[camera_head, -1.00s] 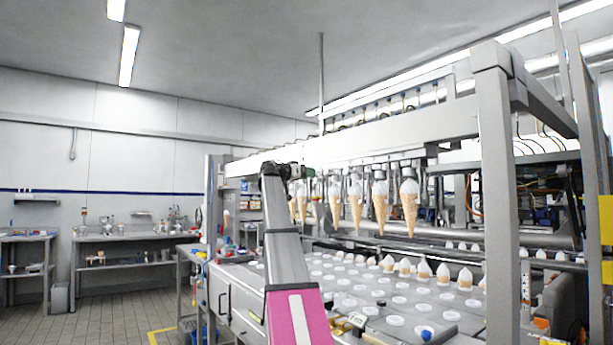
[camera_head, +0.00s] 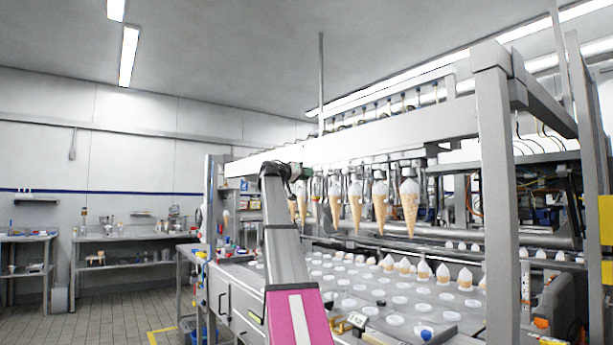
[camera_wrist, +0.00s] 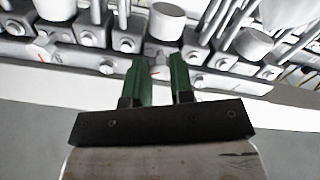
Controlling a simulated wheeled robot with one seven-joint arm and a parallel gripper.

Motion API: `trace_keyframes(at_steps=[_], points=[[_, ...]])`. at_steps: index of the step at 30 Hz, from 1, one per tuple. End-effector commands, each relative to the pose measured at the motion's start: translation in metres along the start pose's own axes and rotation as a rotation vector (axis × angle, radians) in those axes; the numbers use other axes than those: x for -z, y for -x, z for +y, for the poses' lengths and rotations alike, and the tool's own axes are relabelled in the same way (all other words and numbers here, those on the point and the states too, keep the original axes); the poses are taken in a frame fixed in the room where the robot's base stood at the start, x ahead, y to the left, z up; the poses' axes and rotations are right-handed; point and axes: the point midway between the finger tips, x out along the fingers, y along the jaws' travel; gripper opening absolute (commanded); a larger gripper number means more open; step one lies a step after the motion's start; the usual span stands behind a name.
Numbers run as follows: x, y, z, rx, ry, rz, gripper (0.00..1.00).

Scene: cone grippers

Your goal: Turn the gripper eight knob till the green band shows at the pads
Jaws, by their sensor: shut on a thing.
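My gripper (camera_wrist: 160,68) has two dark green fingers, which reach up to a row of grey metal blocks in the wrist view. They are shut on a small grey knob (camera_wrist: 159,66), mostly hidden between the fingers. A green band cannot be made out. The pads cannot be told apart there.
White cylinders (camera_wrist: 167,20) stand close beyond the fingers, with neighbouring blocks (camera_wrist: 125,43) on both sides. Below the row are a tray of round white lids (camera_head: 345,283) and several filled cones (camera_head: 424,270). A steel post (camera_head: 495,200) stands at right.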

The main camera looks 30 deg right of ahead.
Motion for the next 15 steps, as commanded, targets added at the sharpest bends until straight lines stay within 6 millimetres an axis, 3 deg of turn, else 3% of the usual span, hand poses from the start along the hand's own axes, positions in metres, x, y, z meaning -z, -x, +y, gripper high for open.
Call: trace_keyframes(at_steps=[8,9,10,11,15], points=[[-0.0003,0.0001,0.0000,0.000,0.003,-0.001,0.00],[-0.0003,0.0001,0.0000,0.000,0.003,-0.001,0.32],[-0.0003,0.0001,0.0000,0.000,0.002,-0.001,0.41],[-0.0003,0.0001,0.0000,0.000,0.002,-0.001,0.48],[-0.0002,0.0001,0.0000,0.000,0.002,0.000,0.48]])
